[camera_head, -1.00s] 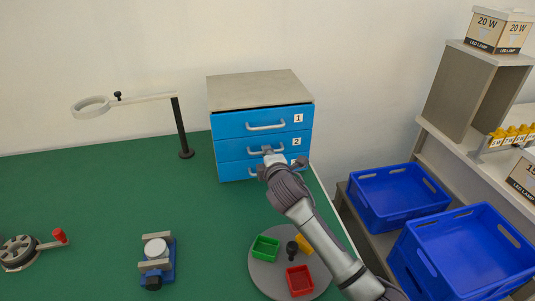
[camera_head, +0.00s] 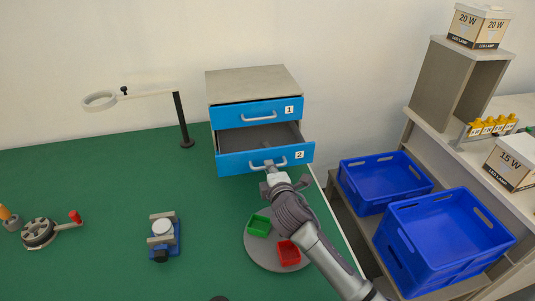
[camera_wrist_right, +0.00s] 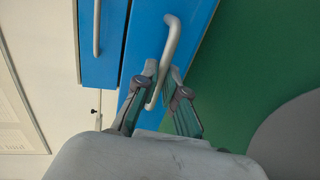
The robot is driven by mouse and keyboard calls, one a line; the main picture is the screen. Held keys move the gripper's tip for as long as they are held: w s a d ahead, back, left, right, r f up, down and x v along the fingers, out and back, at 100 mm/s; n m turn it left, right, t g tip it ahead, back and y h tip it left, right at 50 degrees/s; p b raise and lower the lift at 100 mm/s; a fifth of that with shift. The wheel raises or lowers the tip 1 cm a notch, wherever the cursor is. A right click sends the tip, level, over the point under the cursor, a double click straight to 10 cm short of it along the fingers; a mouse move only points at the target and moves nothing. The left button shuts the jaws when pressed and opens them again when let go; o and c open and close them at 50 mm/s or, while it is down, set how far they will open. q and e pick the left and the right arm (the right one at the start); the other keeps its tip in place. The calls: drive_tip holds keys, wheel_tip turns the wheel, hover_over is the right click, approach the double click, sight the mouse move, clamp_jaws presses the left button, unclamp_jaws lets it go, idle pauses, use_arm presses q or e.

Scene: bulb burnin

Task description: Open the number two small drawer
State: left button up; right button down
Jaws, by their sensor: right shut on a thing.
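The small drawer unit (camera_head: 252,86) stands at the back of the green table, with blue fronts and pale handles. The number two drawer (camera_head: 240,162) is pulled out, and its grey inside shows empty where visible. The number one drawer (camera_head: 232,116) above it is shut. My right gripper (camera_head: 268,167) is shut on the number two drawer's handle (camera_head: 284,162). In the right wrist view the fingers (camera_wrist_right: 162,88) close around one end of the handle (camera_wrist_right: 168,50). My left gripper is not in view.
A grey round tray (camera_head: 252,252) with a green bin (camera_head: 259,226) and a red bin (camera_head: 289,252) lies beside my right arm. A ring lamp (camera_head: 183,120) stands left of the drawers. Blue crates (camera_head: 455,245) are at the right.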

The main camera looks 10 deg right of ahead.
drive_tip(key=shift+f+p+v, duration=0.2)
drive_tip(key=shift+p+v, duration=0.15)
drive_tip(key=shift+v, duration=0.55)
drive_tip(key=shift+f+p+v, duration=0.15)
drive_tip(key=shift+p+v, duration=0.15)
drive_tip(key=shift+v, duration=0.55)
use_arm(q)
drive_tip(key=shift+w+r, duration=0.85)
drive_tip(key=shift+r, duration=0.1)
use_arm(e)
drive_tip(key=c, duration=1.2)
unclamp_jaws()
drive_tip(key=shift+s, duration=0.1)
drive_tip(key=shift+c, duration=0.2)
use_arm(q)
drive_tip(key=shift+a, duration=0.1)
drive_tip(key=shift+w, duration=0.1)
use_arm(e)
drive_tip(key=v, duration=1.2)
drive_tip(key=shift+f, duration=0.1)
